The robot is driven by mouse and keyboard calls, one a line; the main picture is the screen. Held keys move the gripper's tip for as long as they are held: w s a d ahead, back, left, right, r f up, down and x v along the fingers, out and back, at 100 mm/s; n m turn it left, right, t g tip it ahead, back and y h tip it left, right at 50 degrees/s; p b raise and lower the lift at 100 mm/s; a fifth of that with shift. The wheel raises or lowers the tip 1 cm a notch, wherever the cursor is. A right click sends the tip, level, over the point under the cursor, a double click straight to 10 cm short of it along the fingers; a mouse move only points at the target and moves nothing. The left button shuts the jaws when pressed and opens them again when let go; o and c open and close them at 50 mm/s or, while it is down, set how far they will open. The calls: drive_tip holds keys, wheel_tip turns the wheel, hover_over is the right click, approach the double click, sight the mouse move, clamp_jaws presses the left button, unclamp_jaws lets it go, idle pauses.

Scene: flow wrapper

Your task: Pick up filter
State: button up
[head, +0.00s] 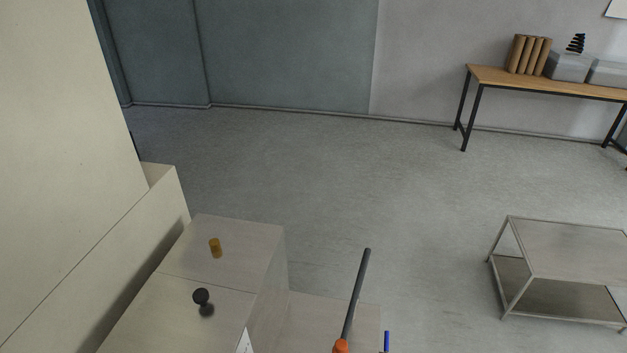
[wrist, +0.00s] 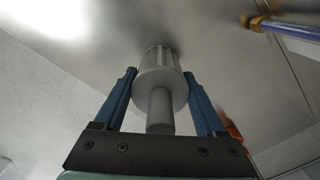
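The filter, which I take to be the pale grey ribbed cylinder (wrist: 160,92) with a narrower stem, stands between my fingers in the wrist view. Its far end is close to a grey metal surface, with a dark shadow there; I cannot tell if it touches. My gripper (wrist: 161,75) has one blue finger on each side of its wide body. The fingers lie very near its sides, and I cannot tell whether they press on it. I do not see my gripper or this cylinder in the head view.
A pale cabinet top (head: 240,275) holds an amber cylinder (head: 215,248) and a black knob (head: 201,297). A dark rod (head: 356,300) rises at bottom centre. A blue rod (wrist: 285,27) is near my gripper. A low metal table (head: 575,245) stands right; the floor between is clear.

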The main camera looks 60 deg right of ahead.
drive_tip(key=c, duration=0.9)
drive_tip(key=shift+r, duration=0.1)
